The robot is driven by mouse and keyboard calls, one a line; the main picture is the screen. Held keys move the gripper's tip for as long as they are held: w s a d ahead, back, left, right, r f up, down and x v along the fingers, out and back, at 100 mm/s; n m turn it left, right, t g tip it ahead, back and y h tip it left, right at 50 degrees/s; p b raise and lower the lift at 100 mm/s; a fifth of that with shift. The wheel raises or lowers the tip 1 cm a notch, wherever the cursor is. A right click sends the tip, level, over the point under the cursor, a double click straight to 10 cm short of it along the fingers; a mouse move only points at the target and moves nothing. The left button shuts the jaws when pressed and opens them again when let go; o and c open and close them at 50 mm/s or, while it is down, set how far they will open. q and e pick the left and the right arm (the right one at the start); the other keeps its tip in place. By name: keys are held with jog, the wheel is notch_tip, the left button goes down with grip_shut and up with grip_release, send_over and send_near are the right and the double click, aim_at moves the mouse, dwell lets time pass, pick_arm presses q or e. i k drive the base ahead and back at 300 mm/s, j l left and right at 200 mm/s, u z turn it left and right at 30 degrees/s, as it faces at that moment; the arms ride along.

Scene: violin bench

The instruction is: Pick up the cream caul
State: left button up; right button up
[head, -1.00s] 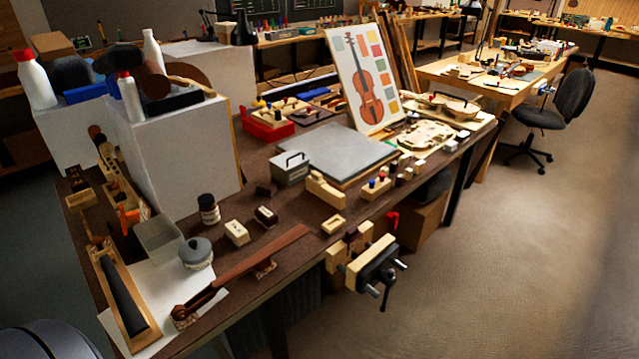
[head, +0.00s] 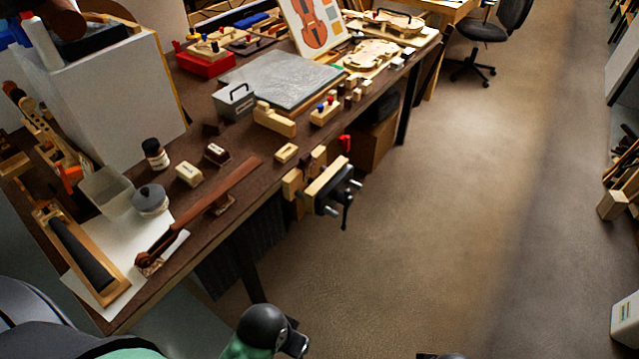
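A small cream block (head: 189,174) with a dark mark on top, which looks like the cream caul, lies on the dark brown bench (head: 240,142). It sits left of a dark reddish block (head: 217,154) of similar size. A smaller pale wood block (head: 286,153) lies nearer the bench's front edge. Nothing touches the cream block. Black and green parts of my own arms show at the bottom edge, well below and apart from the bench. I cannot make out any gripper fingers in the view.
A dark jar (head: 155,154), a grey-lidded pot (head: 150,200) and a violin neck (head: 215,205) lie around the cream block. A vise (head: 325,185) juts from the front edge. A grey box with a handle (head: 235,101) stands behind. Open floor lies right.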

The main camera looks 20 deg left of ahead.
aim_at(262, 106)
jog(key=i+l+u, duration=0.1)
jog(key=u, duration=0.5)
jog(key=i+l+u, duration=0.15)
jog(key=l, duration=0.2)
jog(key=i+l+u, duration=0.1)
jog(key=i+l, duration=0.15)
jog(key=i+l+u, duration=0.15)
jog(key=l, duration=0.3)
jog(key=i+l+u, duration=0.15)
jog(key=l, duration=0.25)
jog(key=i+l+u, duration=0.1)
jog(key=l, duration=0.3)
jog(key=i, duration=0.1)
